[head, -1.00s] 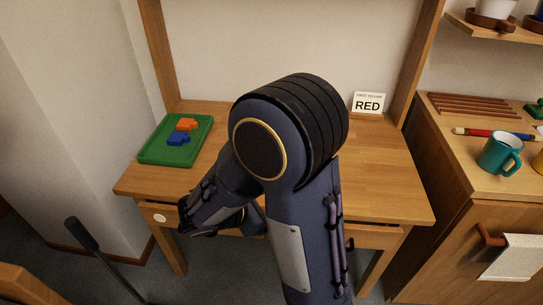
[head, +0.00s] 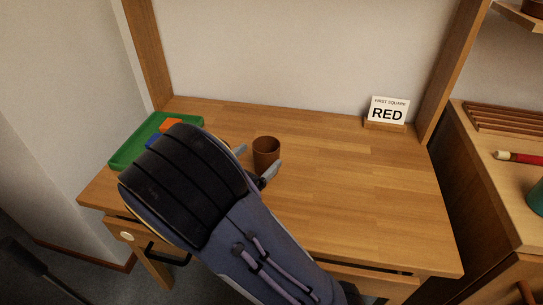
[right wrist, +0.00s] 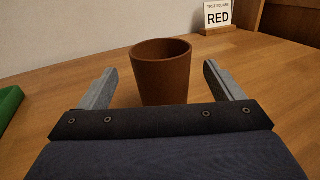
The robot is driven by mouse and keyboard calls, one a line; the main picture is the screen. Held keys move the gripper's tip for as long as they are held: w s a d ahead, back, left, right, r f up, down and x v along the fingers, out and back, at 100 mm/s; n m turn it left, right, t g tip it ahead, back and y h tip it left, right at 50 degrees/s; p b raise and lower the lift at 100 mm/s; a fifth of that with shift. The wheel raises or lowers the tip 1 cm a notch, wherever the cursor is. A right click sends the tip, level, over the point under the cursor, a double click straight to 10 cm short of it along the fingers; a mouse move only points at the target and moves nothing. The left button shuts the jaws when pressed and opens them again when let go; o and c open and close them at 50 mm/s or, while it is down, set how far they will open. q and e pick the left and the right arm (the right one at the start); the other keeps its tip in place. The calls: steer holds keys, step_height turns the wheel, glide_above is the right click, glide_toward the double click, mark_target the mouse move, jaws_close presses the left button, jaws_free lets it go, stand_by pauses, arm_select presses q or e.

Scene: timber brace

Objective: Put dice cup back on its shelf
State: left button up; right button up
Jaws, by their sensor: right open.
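The dice cup (head: 266,152) is a brown, open-topped cup standing upright on the wooden desk. It also shows in the right wrist view (right wrist: 161,75), between and slightly beyond the fingers. My right gripper (head: 258,165) is open, with one finger on each side of the cup; in the right wrist view (right wrist: 158,85) a gap shows between each finger and the cup. The cup's lower part is partly hidden behind the gripper body in the right wrist view. The left gripper is not in view. No shelf is clearly identifiable as the cup's own.
A green tray (head: 122,160) with orange and blue pieces lies at the desk's left, partly behind my arm. A sign reading RED (head: 387,111) stands at the back right. The desk's right side (head: 370,190) is clear. A side cabinet (head: 500,190) stands to the right.

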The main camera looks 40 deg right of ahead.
mark_target(273, 145)
steer(key=x, duration=0.1)
steer(key=b+x, duration=0.1)
steer(key=x, duration=0.1)
steer(key=b+x, duration=0.1)
steer(key=x, duration=0.1)
steer(key=shift+d+f, duration=0.25)
steer(key=shift+f, duration=0.1)
steer(key=shift+w+d+r, duration=0.1)
steer(key=shift+d, duration=0.3)
steer(key=c, duration=1.2)
steer(key=shift+o, duration=0.2)
steer(key=shift+r, duration=0.1)
